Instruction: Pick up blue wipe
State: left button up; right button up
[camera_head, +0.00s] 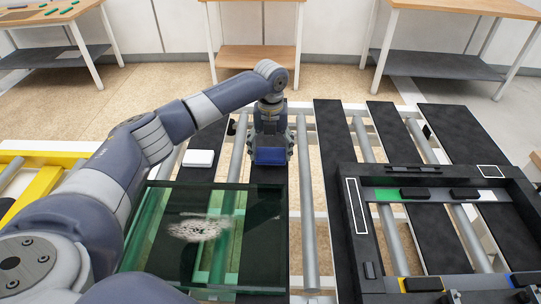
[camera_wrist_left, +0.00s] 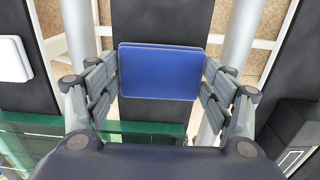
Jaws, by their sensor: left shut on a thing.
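The blue wipe (camera_head: 270,156) is a small blue block with rounded corners. My left gripper (camera_head: 270,146) is shut on it, above a black slat behind the glass pane. In the left wrist view the blue wipe (camera_wrist_left: 160,70) sits between the two ridged fingers of the left gripper (camera_wrist_left: 160,88). I cannot tell whether the wipe touches the slat under it. My right gripper is not in view.
A green-edged glass pane (camera_head: 262,235) with a whitish smudge lies in front of the gripper. A white block (camera_head: 198,158) lies to the left. A black frame (camera_head: 345,262) stands at the right. Metal rollers (camera_head: 308,225) run between the black slats.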

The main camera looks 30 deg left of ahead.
pick_arm(q)
jog(key=shift+w+r, duration=0.1)
jog(key=shift+r, duration=0.8)
jog(key=s+a+b, duration=0.1)
jog(key=s, duration=0.4)
jog(key=s+a+r, duration=0.1)
jog(key=s+a, duration=0.1)
jog(key=s, duration=0.3)
jog(key=s+a+b, duration=0.1)
jog(key=s+a, duration=0.1)
jog(key=s, duration=0.3)
jog(key=shift+s+a+r+b, duration=0.1)
jog(key=shift+s+r+b, duration=0.05)
jog(key=shift+b, duration=0.15)
jog(key=shift+o, duration=1.2)
jog(key=c, duration=0.3)
